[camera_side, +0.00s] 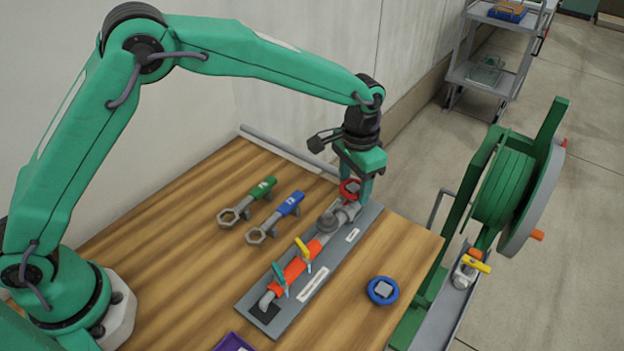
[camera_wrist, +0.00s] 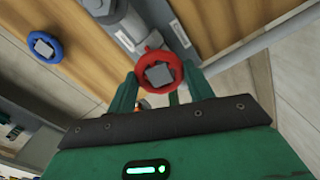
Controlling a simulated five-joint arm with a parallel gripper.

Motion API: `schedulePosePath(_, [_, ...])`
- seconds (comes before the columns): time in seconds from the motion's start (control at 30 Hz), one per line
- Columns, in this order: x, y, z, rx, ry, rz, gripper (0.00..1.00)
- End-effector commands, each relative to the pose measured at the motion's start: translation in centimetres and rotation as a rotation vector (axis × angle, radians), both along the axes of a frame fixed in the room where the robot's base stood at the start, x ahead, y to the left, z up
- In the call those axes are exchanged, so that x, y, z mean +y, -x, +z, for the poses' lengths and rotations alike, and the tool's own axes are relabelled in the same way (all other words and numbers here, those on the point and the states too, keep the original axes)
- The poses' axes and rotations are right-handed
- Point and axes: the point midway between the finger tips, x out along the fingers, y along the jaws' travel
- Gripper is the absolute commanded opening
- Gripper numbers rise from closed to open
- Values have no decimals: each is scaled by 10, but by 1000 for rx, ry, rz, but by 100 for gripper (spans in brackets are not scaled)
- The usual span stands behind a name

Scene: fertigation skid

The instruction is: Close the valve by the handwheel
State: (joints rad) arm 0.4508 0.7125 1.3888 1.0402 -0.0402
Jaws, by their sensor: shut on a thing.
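The red handwheel (camera_side: 350,188) sits on the grey valve fitting at the far end of a pipe run, which is mounted on a grey plate (camera_side: 257,305) on the wooden table. My gripper (camera_side: 357,192) reaches down over that end from above. In the wrist view the red handwheel (camera_wrist: 160,58), with its grey square hub, lies between the two green fingers of my gripper (camera_wrist: 162,85). The fingers are shut on it from both sides. In the side view the fingers and wrist partly hide the wheel. The valve's inner position cannot be seen.
A loose blue handwheel (camera_side: 382,291) lies right of the plate. A yellow lever (camera_side: 303,249) and a teal lever (camera_side: 279,277) rise from the pipe. Green (camera_side: 247,202) and blue (camera_side: 276,218) wrenches lie to the left. A green hose reel (camera_side: 505,190) stands beyond the table's right edge.

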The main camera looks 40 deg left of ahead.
Motion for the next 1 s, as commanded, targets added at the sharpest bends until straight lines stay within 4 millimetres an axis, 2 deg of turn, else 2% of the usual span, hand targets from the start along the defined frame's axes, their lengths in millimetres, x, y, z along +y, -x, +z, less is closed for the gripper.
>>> schedulePosePath(0.43, [1, 0, 0, 0, 0, -339, 30])
schedulePosePath(1.0, [2, -1, 0, -1, 0, -412, 30])
